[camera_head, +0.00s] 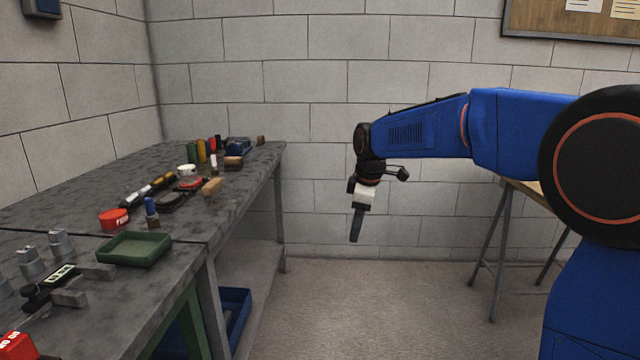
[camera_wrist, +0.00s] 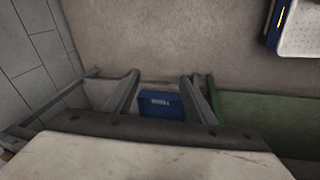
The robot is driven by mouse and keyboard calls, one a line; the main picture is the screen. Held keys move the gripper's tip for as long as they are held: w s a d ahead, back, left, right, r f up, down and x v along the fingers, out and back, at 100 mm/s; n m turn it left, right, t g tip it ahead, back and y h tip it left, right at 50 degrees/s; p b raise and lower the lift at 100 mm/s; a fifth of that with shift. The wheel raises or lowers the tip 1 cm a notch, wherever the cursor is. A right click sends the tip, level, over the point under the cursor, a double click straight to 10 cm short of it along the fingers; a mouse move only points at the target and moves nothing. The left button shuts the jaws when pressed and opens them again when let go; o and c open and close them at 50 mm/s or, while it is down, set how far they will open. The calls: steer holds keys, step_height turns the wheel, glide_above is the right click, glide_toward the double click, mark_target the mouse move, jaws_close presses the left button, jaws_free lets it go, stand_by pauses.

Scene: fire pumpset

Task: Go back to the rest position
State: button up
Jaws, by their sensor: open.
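My gripper (camera_head: 356,240) hangs from the end of my blue arm in the head view, pointing down in free air. It is to the right of the workbench (camera_head: 232,208) and apart from it. The jaws are open, seen side-on so that the gap between them does not show. Nothing visible is held in them. In the wrist view, I cannot make out the fingertips.
A green tray (camera_head: 135,249), a red-lidded tub (camera_head: 114,220) and several small items lie on the bench. A blue bin (camera_head: 236,313) sits below it; a blue bin (camera_wrist: 161,105) also shows in the wrist view. A trestle table (camera_head: 520,190) stands right. Floor between is clear.

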steer(key=s+d+r+m, duration=0.2)
steer(key=s+d+m, duration=0.2)
steer(key=s+d, duration=0.45)
steer(key=s+d+f+m, duration=0.3)
steer(key=s, duration=0.7)
steer(key=s+d+f+m+t, duration=0.1)
steer(key=s+d+f+m, duration=0.2)
steer(key=s, duration=0.7)
steer(key=s+d+f+m+t+h, duration=0.1)
steer(key=s+d+f+m, duration=0.2)
steer(key=s, duration=0.7)
steer(key=shift+d+m, duration=0.15)
steer(key=shift+m, duration=0.95)
steer(key=shift+f, duration=0.1)
